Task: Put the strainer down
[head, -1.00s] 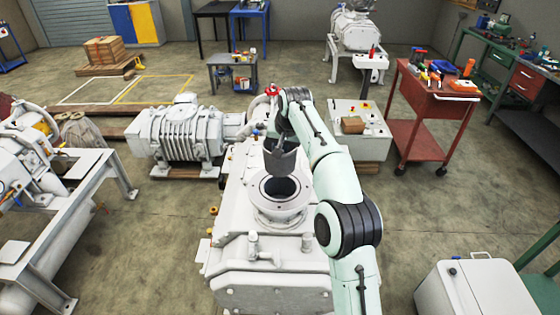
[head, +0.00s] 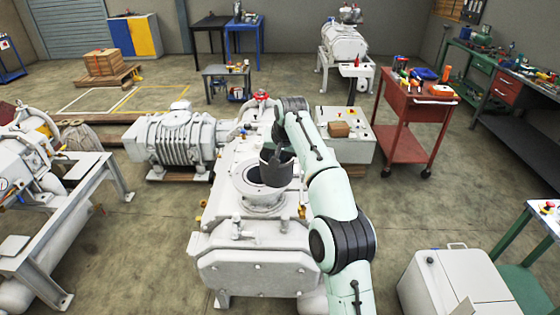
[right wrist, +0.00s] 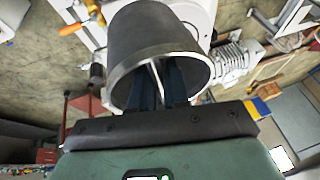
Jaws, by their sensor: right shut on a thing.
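The strainer (head: 277,171) is a dark grey, cup-shaped cylinder with a bar across its rim. My right gripper (head: 279,148) holds it above the right side of the round flanged opening (head: 245,188) of the white pump, covering part of that opening. In the right wrist view the strainer (right wrist: 150,38) fills the upper middle, with its pale rim towards me. There the fingers of my right gripper (right wrist: 163,88) are shut on the crossbar inside the rim. My left gripper is not in view.
The white pump body (head: 258,248) stands below my right arm. A ribbed blower (head: 178,140) is to its left. A red cart (head: 413,112) with tools is at the back right, and a white cabinet (head: 455,285) at the front right. Floor is free between them.

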